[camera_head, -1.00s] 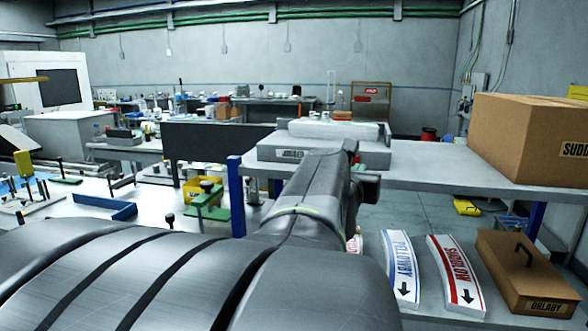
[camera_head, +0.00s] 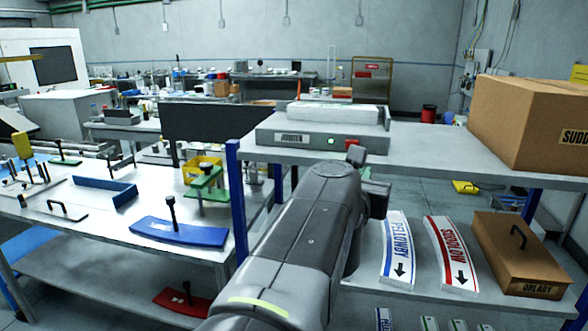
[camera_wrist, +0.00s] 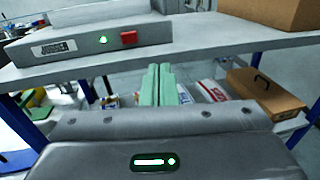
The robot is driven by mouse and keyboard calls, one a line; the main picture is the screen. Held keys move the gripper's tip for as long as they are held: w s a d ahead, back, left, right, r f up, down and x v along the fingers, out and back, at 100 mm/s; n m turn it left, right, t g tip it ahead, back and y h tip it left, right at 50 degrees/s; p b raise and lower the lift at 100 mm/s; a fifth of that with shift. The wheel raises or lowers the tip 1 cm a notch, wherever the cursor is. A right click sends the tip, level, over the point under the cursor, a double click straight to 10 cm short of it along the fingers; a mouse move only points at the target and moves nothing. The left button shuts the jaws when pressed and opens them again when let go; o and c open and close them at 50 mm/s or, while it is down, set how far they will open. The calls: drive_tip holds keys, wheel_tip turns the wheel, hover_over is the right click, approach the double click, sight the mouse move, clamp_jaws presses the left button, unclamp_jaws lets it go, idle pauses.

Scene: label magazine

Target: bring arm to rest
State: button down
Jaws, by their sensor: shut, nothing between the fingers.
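My arm reaches forward from the bottom middle of the head view, its far end in front of the upper shelf. My gripper shows in the wrist view (camera_wrist: 158,85) as two green fingers side by side, shut with nothing between them. They point toward the space below the upper shelf's edge. In the head view the fingers are mostly hidden behind my arm. A grey device (camera_head: 322,140) with a green light and a red button sits on the upper shelf (camera_head: 440,158), just beyond my arm's end. It also shows in the wrist view (camera_wrist: 85,45).
A cardboard box (camera_head: 530,125) stands on the shelf at right. Below are a blue-banded label strip (camera_head: 398,248), a red-banded strip (camera_head: 452,252) and a brown case (camera_head: 520,255). A workbench (camera_head: 95,228) at left carries a blue fixture (camera_head: 180,232) and other tools.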

drive_tip(key=shift+w, duration=0.1)
drive_tip(key=w+a+b, duration=0.1)
drive_tip(key=w+b, duration=0.1)
drive_tip(key=w, duration=0.8)
idle(0.3)
